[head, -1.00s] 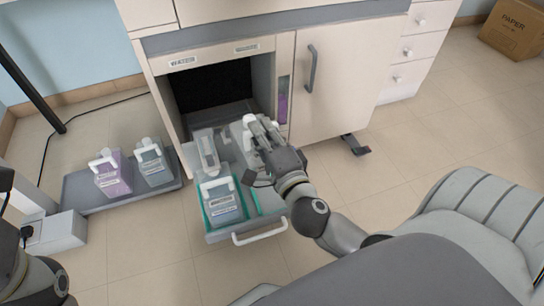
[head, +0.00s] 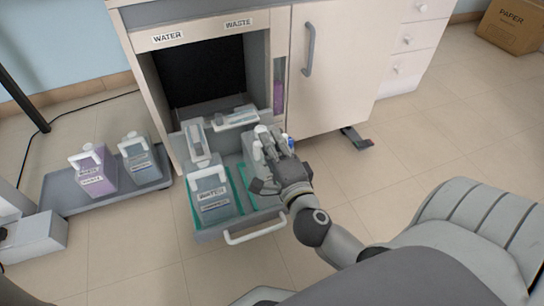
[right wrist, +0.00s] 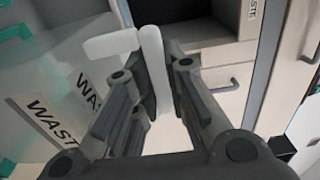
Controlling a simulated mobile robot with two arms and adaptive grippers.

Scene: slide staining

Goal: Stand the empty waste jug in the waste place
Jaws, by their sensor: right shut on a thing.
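The waste jug (right wrist: 50,95) is a pale translucent jug with WASTE labels, filling the left of the right wrist view. Its white handle (right wrist: 152,65) is between the fingers of my right gripper (right wrist: 165,100), which is shut on it. In the head view my right gripper (head: 275,145) is over the right half of the pulled-out drawer (head: 222,232), below the WASTE sign (head: 239,23). The jug's body (head: 258,152) is mostly hidden there behind the gripper. I cannot tell whether its base touches the drawer floor. My left gripper is out of view.
A WATER jug (head: 211,197) stands in the drawer's left half. A purple-filled jug (head: 95,178) and a grey one (head: 140,162) stand on a floor tray (head: 70,203) at the left. The cabinet door (head: 332,75) is right of the opening. Floor in front is clear.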

